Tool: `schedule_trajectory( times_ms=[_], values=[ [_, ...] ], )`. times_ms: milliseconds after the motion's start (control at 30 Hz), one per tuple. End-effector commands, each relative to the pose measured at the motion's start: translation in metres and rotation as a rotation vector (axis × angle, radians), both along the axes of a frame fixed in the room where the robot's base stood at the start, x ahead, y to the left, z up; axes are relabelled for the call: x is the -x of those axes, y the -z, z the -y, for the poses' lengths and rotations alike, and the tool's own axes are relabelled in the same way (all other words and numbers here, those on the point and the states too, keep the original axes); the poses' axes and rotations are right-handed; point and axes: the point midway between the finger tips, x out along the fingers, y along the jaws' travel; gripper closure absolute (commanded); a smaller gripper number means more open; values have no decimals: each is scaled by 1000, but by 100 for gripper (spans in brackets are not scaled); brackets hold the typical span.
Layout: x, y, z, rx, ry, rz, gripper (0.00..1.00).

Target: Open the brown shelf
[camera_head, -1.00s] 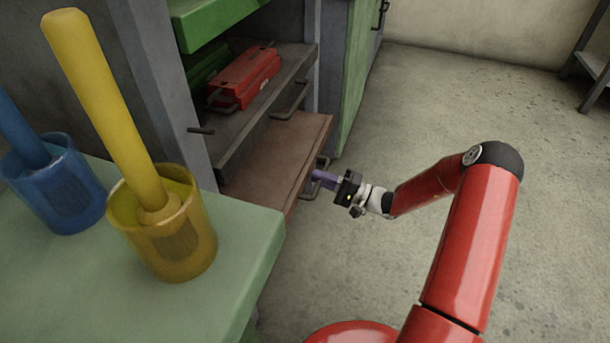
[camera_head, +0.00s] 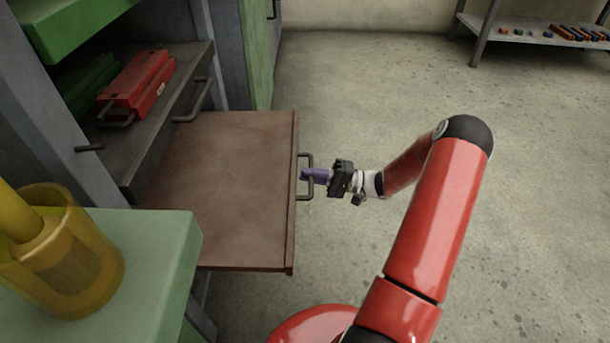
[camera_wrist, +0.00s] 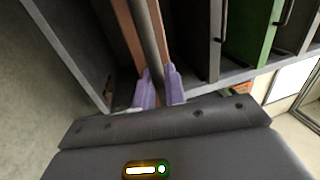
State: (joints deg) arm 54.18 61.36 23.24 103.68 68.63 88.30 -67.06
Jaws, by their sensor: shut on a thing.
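The brown shelf (camera_head: 235,190) is pulled well out of the cabinet in the head view, its flat top bare. Its dark handle (camera_head: 305,160) is on the front edge, facing right. My gripper (camera_head: 308,175) is shut on this handle, with its purple fingers around the bar. In the wrist view, the purple fingertips (camera_wrist: 160,90) sit on either side of the dark handle bar (camera_wrist: 150,40), and the brown shelf front shows behind it.
A grey shelf above, with its own handle (camera_head: 194,100), holds a red case (camera_head: 138,86). A green table (camera_head: 150,265) with a yellow cup (camera_head: 75,265) stands at the near left. The concrete floor (camera_head: 400,80) to the right is clear. A rack (camera_head: 520,35) stands at the far right.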

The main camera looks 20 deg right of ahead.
Motion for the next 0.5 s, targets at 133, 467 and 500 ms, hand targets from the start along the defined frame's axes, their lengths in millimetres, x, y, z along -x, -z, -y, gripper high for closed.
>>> schedule_trajectory(
  times_ms=[133, 467, 500],
  values=[
    [1, 1, 0, 1, -2, -2, 100],
    [0, 1, -1, 1, -1, -1, 70],
    [0, 1, -1, 1, -1, -1, 70]
  ],
)
